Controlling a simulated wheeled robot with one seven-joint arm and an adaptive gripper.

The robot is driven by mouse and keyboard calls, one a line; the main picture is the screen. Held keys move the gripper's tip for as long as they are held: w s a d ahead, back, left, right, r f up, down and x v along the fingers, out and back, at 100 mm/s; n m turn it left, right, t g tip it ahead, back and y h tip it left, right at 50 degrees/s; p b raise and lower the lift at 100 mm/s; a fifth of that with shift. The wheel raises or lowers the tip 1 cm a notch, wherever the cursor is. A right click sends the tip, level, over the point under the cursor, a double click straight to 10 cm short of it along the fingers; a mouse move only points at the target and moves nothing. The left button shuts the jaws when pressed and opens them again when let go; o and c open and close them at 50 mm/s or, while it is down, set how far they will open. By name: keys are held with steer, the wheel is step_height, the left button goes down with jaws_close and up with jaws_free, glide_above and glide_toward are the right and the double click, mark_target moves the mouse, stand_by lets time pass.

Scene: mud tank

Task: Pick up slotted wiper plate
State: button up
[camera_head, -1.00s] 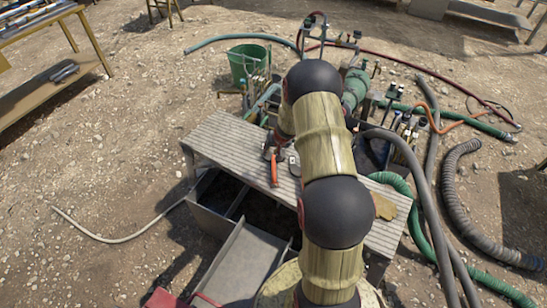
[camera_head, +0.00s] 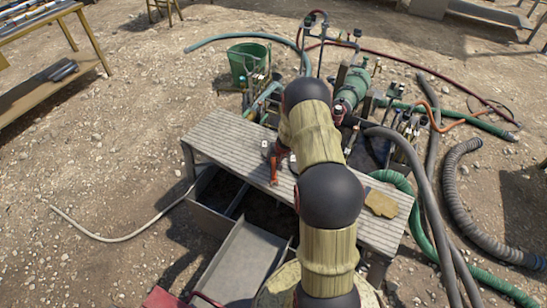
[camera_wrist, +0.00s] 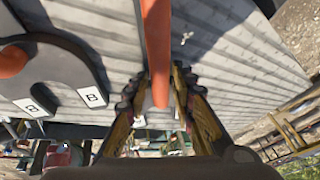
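The dark grey slotted plate (camera_wrist: 50,75), U-shaped with white "B" labels, lies on the ribbed table top at the left of the wrist view. An orange part shows at its upper left edge. My gripper (camera_wrist: 160,85) is open, with its fingers on either side of the end of an orange bar (camera_wrist: 157,45). A narrow gap seems to show beside the bar. In the head view the orange bar (camera_head: 274,168) lies near the table's middle. My arm hides most of the gripper there.
The ribbed grey table (camera_head: 218,138) stands over an open tank (camera_head: 212,220) with a sloping metal chute (camera_head: 245,262). A brown flat piece (camera_head: 382,204) lies at the table's right end. A green pump (camera_head: 352,88), hoses and a green bucket (camera_head: 248,62) stand behind.

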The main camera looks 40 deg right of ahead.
steer(key=shift+r, duration=0.1)
jaws_close()
stand_by(0.6)
